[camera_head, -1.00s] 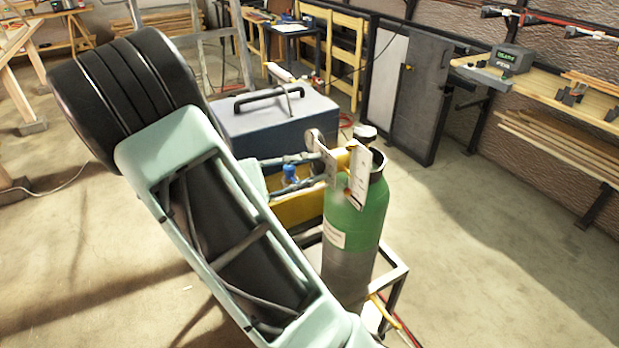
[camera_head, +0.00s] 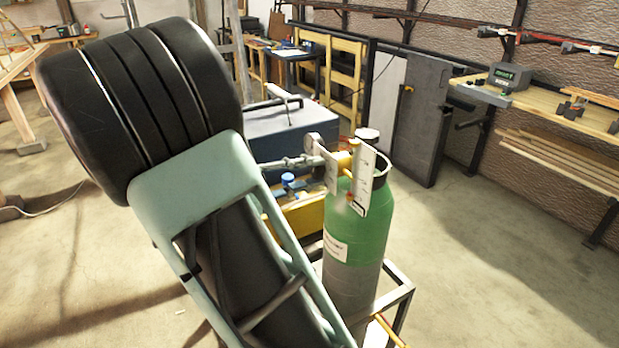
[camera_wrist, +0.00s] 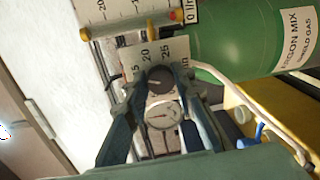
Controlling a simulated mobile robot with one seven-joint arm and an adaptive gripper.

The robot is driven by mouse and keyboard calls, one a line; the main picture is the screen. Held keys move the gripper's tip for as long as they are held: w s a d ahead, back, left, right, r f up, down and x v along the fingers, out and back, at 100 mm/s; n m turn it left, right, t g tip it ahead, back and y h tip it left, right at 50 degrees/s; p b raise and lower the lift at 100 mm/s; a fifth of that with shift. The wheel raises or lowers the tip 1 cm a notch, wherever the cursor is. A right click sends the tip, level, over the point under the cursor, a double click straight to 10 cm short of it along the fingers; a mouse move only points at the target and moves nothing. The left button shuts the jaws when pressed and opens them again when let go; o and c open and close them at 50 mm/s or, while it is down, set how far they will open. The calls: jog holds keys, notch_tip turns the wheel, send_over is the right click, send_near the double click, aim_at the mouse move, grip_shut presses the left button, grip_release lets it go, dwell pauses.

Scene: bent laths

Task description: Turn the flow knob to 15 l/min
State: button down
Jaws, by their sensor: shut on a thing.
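My gripper (camera_wrist: 161,84) is shut on the knob, one finger on each side. I cannot make out which number the knob's mark points to. A round white gauge (camera_wrist: 164,114) sits just below the knob. In the head view, pale upright plates (camera_head: 363,182) stand at the top of the green gas cylinder (camera_head: 358,225); the knob is not clear there.
The cylinder stands in a metal frame (camera_head: 398,295). A blue-grey box (camera_head: 290,130) and a yellow part (camera_head: 305,212) lie close behind my arm. Open floor (camera_head: 490,270) lies to the right.

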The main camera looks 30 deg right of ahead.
jog(key=shift+f, duration=0.1)
dwell(0.3)
jog(key=c, duration=1.6)
grip_release()
jog(key=a, duration=0.8)
jog(key=a+r, duration=0.1)
jog(key=a, duration=0.3)
jog(key=shift+w, duration=0.3)
